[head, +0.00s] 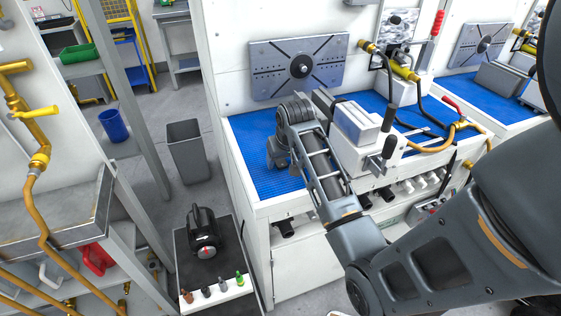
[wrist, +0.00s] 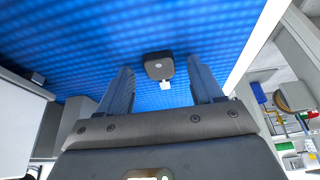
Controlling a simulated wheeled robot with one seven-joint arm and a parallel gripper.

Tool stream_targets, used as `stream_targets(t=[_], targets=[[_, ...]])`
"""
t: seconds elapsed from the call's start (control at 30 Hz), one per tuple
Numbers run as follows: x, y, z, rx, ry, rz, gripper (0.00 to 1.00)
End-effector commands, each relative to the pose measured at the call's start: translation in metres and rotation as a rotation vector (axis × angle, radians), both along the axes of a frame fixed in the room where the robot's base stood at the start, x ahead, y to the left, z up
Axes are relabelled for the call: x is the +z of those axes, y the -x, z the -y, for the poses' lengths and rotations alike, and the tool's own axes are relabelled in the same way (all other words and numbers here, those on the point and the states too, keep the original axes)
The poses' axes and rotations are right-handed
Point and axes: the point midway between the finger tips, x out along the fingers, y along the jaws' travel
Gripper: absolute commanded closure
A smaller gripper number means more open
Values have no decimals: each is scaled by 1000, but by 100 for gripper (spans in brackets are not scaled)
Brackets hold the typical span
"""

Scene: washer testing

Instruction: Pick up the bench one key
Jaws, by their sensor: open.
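In the wrist view a small dark grey key (wrist: 158,64) with a pale tip lies on the blue mat (wrist: 95,40). It shows between the two fingers of my gripper (wrist: 161,68), beyond their tips and apart from them as far as I can tell. My gripper is open and empty. In the head view my gripper (head: 282,160) is low over the left part of the blue bench mat (head: 245,130). The key cannot be made out in the head view; my arm covers that part of the mat.
A grey and white box-shaped fixture (head: 358,128) stands on the mat right of my gripper. A slotted metal plate (head: 298,66) is on the panel behind. Hoses and a yellow pipe are at the right. A grey bin (head: 188,150) stands left of the bench.

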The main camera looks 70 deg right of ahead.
Motion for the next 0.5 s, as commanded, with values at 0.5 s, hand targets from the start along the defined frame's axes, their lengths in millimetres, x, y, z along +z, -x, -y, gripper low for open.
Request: stream_targets(t=[0.5], targets=[[-2,-1,1,0,0,0,59]])
